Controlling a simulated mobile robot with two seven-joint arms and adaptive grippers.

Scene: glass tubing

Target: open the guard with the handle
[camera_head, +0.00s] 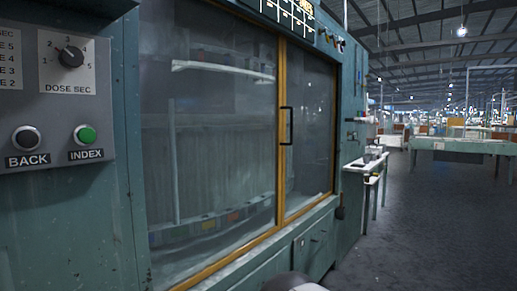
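The guard (222,140) is a pair of clear panels in yellow-orange frames on the front of a green machine. A black upright handle (286,126) sits near the frame between the two panels, at the left side of the right panel (310,125). The guard looks closed, with the panels filling the opening. Neither of my grippers is in view. A rounded grey-white part, which I cannot identify, shows at the bottom edge below the machine.
At the left a control panel (65,180) carries a dose dial (71,57), a black BACK button (26,138) and a green INDEX button (85,134). A white shelf (366,164) juts out past the machine's right end. Open floor (430,230) lies at the right, with benches behind.

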